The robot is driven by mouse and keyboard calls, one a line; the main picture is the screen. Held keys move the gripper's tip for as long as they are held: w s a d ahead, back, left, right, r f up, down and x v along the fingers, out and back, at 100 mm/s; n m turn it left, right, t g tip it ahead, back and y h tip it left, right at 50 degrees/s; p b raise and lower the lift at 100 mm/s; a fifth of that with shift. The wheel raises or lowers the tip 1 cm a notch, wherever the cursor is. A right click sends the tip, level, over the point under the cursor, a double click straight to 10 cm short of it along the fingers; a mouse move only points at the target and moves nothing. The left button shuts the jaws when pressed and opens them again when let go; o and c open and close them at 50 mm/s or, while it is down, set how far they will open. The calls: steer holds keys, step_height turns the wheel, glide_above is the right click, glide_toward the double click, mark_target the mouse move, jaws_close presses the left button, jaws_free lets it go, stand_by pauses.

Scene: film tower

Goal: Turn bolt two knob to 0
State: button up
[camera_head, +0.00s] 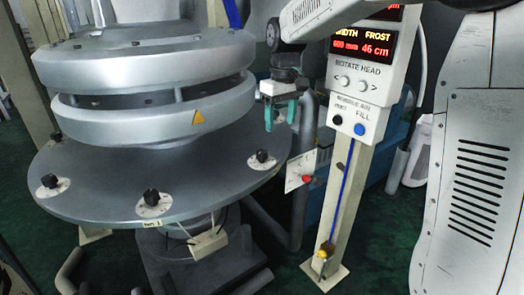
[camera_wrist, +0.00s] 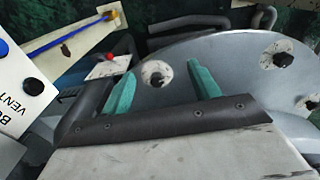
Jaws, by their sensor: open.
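Black bolt knobs on pale round dials sit around the rim of a grey disc (camera_head: 215,185). In the head view one knob (camera_head: 262,156) is at the right, one (camera_head: 151,197) at the front, and two (camera_head: 49,181) (camera_head: 56,136) at the left. I cannot tell which is bolt two; the dial marks are too small to read. My gripper (camera_head: 281,113), with teal fingers, is open and empty, above and right of the right-hand knob. In the wrist view a knob (camera_wrist: 157,79) shows between the open fingers (camera_wrist: 161,70), beyond them and apart.
Stacked grey rings (camera_head: 150,105) rise from the disc's middle. A control post (camera_head: 355,115) with a display and buttons stands right of my gripper. A plate with a red button (camera_head: 306,179) is below it.

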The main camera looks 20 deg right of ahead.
steer(key=n, duration=0.2)
glide_above(262, 151)
steer(key=shift+g, duration=0.3)
step_height(262, 151, down, 10)
steer(key=shift+f, duration=0.2)
step_height(262, 151, down, 8)
steer(key=shift+r, duration=0.2)
steer(key=c, duration=1)
